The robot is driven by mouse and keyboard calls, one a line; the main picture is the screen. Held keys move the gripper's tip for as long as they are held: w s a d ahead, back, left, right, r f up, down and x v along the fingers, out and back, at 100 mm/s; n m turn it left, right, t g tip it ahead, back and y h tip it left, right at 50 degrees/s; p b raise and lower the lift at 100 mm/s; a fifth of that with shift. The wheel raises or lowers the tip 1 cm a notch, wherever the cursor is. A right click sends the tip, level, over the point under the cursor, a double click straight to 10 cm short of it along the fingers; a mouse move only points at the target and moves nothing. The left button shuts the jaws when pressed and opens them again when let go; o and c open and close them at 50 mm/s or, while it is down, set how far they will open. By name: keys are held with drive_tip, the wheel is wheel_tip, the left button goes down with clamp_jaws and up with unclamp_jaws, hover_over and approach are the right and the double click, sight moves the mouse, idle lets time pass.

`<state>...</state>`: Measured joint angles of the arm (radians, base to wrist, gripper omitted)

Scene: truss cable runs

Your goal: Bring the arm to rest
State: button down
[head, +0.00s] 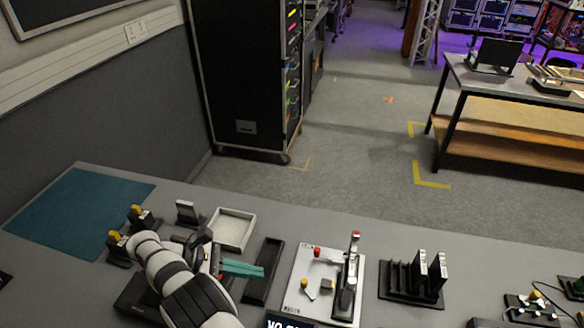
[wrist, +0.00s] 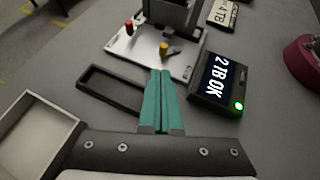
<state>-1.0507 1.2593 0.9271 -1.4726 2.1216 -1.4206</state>
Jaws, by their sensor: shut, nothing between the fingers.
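My gripper (head: 262,271) has long teal fingers, closed together with nothing between them. It is above the grey bench near the dark open frame (head: 275,262). In the wrist view my gripper (wrist: 160,76) points toward the white plate (wrist: 122,42), with the dark frame (wrist: 102,82) to its left and a small display (wrist: 218,82) reading "2 TB OK" to its right. A green light glows on the display's corner. The fingers look apart from these things; their exact height is hard to tell.
A white tray (head: 234,213) lies behind the gripper. The white fixture plate (head: 297,292) carries red and yellow knobs and an upright dark device. A black rack (head: 398,293) stands farther right. A teal mat (head: 72,200) covers the left, with yellow-topped devices (head: 140,212) beside it.

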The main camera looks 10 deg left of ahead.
drive_tip(key=s+d+r+m+g+y, duration=0.25)
drive_tip(key=d+r+m, duration=0.35)
drive_tip(key=d+r, duration=0.3)
drive_tip(key=s+d+r+m+g+y, duration=0.1)
drive_tip(key=d+r+m+g+y, duration=0.25)
drive_tip(key=d+r+m, duration=0.55)
drive_tip(key=s+d+f+m+y, duration=0.1)
drive_tip(key=s+d+m+y, duration=0.2)
drive_tip(key=s+m, duration=0.3)
drive_tip(key=s+d+f+m+t+y, duration=0.1)
drive_tip(key=s+d+f+m+y, duration=0.1)
drive_tip(key=s+m, duration=0.4)
drive_tip(key=s+d+y, duration=0.1)
drive_tip(key=s+d, duration=0.1)
drive_tip(key=s, duration=0.3)
drive_tip(key=shift+s+d+f+m+t+y, duration=0.15)
drive_tip(key=shift+s+d+m+t+y, duration=0.15)
drive_tip(key=shift+m+y, duration=0.1)
